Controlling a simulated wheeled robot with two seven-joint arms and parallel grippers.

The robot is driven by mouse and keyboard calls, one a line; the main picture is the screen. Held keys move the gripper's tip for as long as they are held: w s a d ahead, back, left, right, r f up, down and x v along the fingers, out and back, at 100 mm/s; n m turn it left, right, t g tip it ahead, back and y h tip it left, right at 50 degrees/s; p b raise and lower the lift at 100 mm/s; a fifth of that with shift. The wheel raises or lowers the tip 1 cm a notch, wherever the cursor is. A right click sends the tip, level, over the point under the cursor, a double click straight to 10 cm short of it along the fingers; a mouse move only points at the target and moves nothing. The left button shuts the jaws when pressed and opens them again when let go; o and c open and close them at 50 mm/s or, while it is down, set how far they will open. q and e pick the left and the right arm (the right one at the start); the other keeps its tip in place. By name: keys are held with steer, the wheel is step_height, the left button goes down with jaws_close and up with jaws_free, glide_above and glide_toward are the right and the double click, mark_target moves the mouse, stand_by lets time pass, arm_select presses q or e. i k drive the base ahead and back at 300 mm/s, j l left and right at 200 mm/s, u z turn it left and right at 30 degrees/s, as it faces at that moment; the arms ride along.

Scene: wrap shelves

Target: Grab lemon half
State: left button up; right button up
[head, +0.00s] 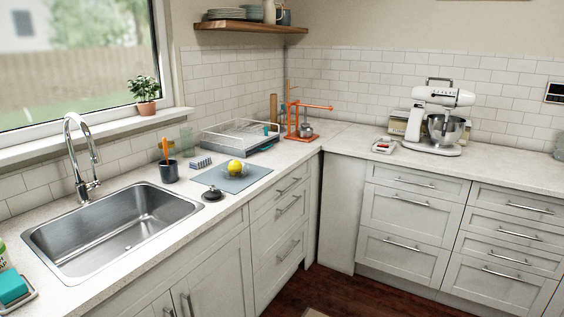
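A small yellow lemon (235,167) is on the counter between the sink and the corner. It is small in the picture, and I cannot tell if it is a half or whole. It appears to sit in or beside a small clear dish (243,174), on a blue-grey mat (260,172). Neither of my grippers is in view.
A black round object (212,195) lies in front of the mat, near the counter edge. A dark cup (169,173) and a striped block (201,162) stand left of it. Behind are a dish rack (233,140) and an orange stand (294,120). The sink (112,232) is at left.

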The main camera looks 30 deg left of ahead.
mark_target(235, 166)
steer(key=i, duration=1.4)
steer(key=i+u, duration=0.35)
steer(key=i+l+u, duration=0.3)
steer(key=i, duration=0.15)
steer(key=i+l+u, duration=0.1)
steer(key=i+u, duration=0.25)
steer(key=i+l+u, duration=0.2)
steer(key=u, duration=0.25)
steer(key=i+l+u, duration=0.65)
steer(key=u, duration=0.25)
steer(key=i+l+u, duration=0.1)
steer(key=l+u, duration=0.1)
steer(key=l, duration=0.2)
steer(key=i, duration=0.05)
